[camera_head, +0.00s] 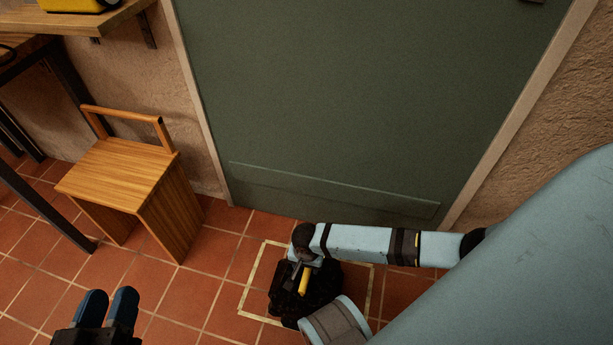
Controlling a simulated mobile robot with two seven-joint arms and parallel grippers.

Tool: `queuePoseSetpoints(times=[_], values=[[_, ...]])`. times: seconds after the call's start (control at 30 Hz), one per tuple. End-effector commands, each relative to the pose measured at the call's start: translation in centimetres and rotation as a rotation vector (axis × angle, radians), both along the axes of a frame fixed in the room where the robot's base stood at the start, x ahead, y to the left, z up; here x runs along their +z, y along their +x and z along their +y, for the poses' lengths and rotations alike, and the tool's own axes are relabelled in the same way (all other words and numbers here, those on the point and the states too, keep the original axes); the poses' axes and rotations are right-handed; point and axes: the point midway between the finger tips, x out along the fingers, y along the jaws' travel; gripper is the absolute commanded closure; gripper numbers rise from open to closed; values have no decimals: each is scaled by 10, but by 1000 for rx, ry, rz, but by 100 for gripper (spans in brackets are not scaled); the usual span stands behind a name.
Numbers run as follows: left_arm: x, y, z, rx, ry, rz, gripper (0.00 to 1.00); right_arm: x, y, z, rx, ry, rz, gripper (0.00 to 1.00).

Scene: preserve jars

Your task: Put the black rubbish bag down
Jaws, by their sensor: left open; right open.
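The black rubbish bag (318,292) sits on the tiled floor, within the pale marked square (249,283) in front of the green door. A yellow strip (306,280) shows at its top. My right gripper (300,272) is open at the top of the bag, close beside the yellow strip; whether it touches the bag cannot be told. My arm links hide part of the bag and of the square's right side. My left gripper (108,300) is open and empty at the bottom left, well away from the bag.
A green door (370,100) closes off the back. A wooden chair (130,175) stands to the left of the square. A wooden shelf (110,18) with a yellow object (80,4) is at the top left. Tiles between the chair and square are clear.

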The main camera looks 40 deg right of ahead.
Motion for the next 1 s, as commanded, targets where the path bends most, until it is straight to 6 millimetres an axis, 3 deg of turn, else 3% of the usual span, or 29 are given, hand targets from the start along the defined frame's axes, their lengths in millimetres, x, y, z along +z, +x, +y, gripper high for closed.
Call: queuePoseSetpoints(times=[0.03, 0.1, 0.3, 1.0], values=[[11, -1, 0, 5, -12, -7, 57, 16, 0, 0, 1, 1, -1, 50], [18, -1, 0, 13, -28, -23, 57, 26, 0, 0, 0, 0, 0, 50], [31, 0, 1, 29, -51, -72, 57, 43, -1, 0, 1, -1, 1, 50], [32, 0, 2, 30, -53, -81, 57, 45, -1, 0, 1, -1, 1, 50]])
